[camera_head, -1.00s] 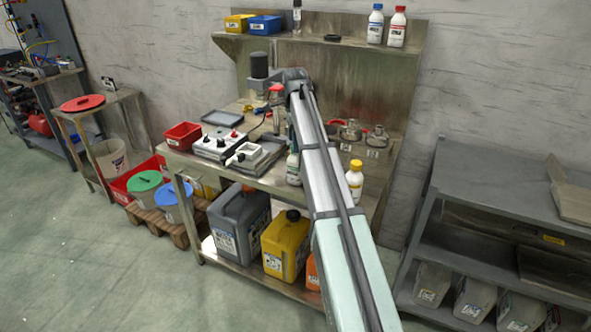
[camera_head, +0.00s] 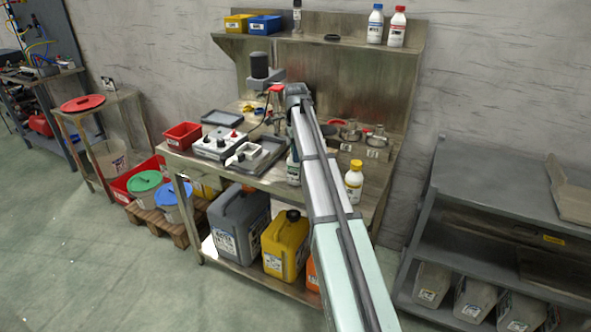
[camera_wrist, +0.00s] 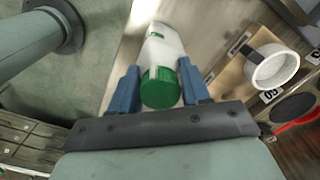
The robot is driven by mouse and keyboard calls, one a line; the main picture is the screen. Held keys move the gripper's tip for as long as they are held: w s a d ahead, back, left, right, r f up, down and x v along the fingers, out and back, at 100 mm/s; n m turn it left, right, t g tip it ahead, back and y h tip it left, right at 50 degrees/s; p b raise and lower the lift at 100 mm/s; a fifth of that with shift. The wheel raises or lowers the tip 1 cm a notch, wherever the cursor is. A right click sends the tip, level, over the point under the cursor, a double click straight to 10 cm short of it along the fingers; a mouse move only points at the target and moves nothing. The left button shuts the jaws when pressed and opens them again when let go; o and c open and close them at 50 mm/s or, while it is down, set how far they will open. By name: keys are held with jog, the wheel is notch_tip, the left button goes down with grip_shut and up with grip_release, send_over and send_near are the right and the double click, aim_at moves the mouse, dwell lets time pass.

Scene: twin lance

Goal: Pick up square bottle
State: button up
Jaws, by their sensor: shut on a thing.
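In the wrist view, a white bottle with a green cap (camera_wrist: 160,88) lies between the two blue fingers of my gripper (camera_wrist: 160,90). The gripper is shut on it near the cap. The bottle's far end points toward the top of the picture. In the head view my own arm hides the gripper. A white bottle (camera_head: 293,168) shows partly beside my arm at the front of the workbench; I cannot tell for sure that it is the held one.
The workbench (camera_head: 228,167) carries a red bin (camera_head: 183,135), a white control box (camera_head: 218,145) and a yellow-capped bottle (camera_head: 354,182) right of my arm. A black stirrer motor (camera_head: 262,66) stands behind. Canisters fill the lower shelf. In the wrist view, a white cup (camera_wrist: 275,68) is at right.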

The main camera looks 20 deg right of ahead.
grip_shut()
dwell(0.4)
